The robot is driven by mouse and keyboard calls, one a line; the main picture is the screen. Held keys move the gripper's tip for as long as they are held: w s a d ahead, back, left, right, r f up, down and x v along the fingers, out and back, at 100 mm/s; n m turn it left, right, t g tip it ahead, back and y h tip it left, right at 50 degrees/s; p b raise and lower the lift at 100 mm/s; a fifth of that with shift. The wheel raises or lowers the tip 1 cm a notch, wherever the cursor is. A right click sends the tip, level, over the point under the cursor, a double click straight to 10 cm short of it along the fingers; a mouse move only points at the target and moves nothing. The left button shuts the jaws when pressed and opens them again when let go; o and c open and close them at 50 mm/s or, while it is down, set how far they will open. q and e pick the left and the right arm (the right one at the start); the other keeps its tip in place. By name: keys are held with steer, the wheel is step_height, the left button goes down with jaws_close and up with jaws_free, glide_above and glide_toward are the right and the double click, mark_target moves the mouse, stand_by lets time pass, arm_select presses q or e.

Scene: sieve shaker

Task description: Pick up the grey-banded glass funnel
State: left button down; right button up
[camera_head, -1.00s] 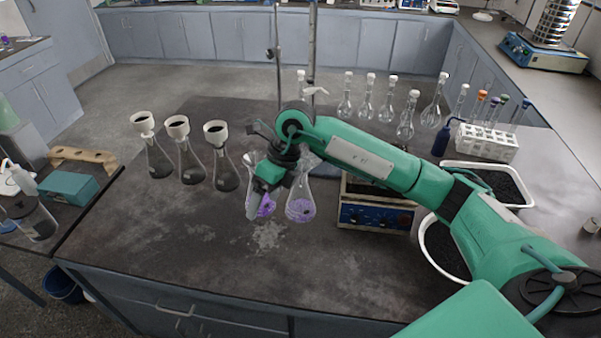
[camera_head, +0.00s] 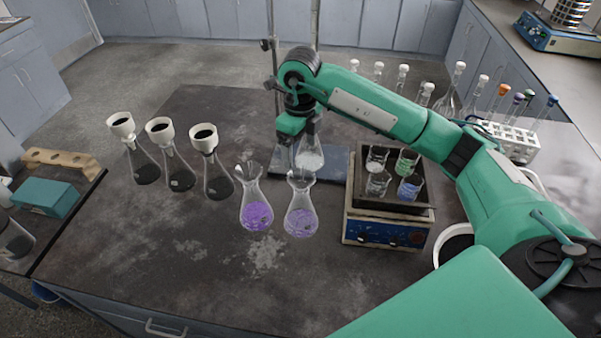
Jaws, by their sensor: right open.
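My right gripper (camera_head: 285,158) points down near the support stand at the back of the bench, open; its fingertips are partly lost against a clear flask with pale contents (camera_head: 311,158) close beside it. I cannot pick out a grey band on any glass funnel; one may be hidden by my gripper or arm. Two clear flasks with flared mouths stand in front, the left purple flask (camera_head: 257,214) and the right purple flask (camera_head: 300,218), apart from the gripper. Three flasks at the left carry white funnels with dark insides (camera_head: 121,125). My left gripper is out of view.
A hotplate (camera_head: 385,230) with a dark tray of several small beakers stands right of the flasks, below my right arm. Stoppered glassware and a white tube rack (camera_head: 515,142) stand behind the arm.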

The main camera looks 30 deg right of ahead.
steer(key=p, duration=0.3)
glide_above(301, 185)
steer(key=s, duration=0.1)
steer(key=f, duration=0.7)
steer(key=shift+a+f, duration=0.3)
steer(key=shift+a, duration=0.05)
steer(key=shift+w+f, duration=0.1)
steer(key=shift+f, duration=0.2)
steer(key=shift+f+p, duration=0.8)
steer(key=shift+f, duration=0.05)
step_height(301, 185, down, 2)
steer(key=shift+d+f+p, duration=0.15)
steer(key=shift+f+p, duration=0.05)
steer(key=shift+p, duration=0.35)
steer(key=shift+f, duration=0.5)
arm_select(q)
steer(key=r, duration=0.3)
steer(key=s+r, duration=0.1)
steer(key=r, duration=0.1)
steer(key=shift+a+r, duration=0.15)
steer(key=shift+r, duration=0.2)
arm_select(e)
steer(key=c, duration=0.9)
